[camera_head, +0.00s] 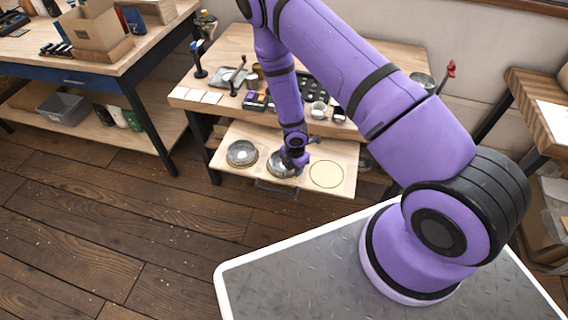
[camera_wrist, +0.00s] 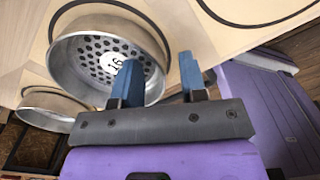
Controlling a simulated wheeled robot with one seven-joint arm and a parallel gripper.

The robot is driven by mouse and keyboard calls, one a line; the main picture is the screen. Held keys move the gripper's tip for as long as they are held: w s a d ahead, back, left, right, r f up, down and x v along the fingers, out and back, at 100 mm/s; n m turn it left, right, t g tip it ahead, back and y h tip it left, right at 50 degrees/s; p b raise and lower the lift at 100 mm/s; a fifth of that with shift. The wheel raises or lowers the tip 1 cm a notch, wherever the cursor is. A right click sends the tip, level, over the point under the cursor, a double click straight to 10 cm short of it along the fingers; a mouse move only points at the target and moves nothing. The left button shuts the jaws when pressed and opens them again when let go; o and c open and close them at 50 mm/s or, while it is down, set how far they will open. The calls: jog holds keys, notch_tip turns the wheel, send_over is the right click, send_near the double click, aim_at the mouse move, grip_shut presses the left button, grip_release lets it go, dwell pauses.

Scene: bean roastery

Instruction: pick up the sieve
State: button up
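A round metal sieve with a perforated bottom and a label reading 16 (camera_wrist: 92,27) fills the upper left of the wrist view. It sits in the middle of a pale wooden board and also shows in the head view (camera_head: 274,168), partly hidden by my gripper (camera_head: 293,162). In the wrist view my gripper (camera_wrist: 160,78) is open, with two blue fingers apart. The left finger overlaps the sieve's inside and the right one lies beyond its right wall. I cannot tell whether either finger touches it. A second sieve (camera_head: 242,153) stands to its left, also in the wrist view (camera_wrist: 48,107).
The pale board (camera_head: 345,150) juts out below a workbench (camera_head: 238,45) and has an empty outlined circle (camera_head: 326,174) at right. Tools, small cups and a dark tray crowd the bench above. A side table (camera_head: 148,45) stands left. The floor in front is clear.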

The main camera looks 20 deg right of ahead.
jog(key=shift+c, duration=0.5)
grip_shut()
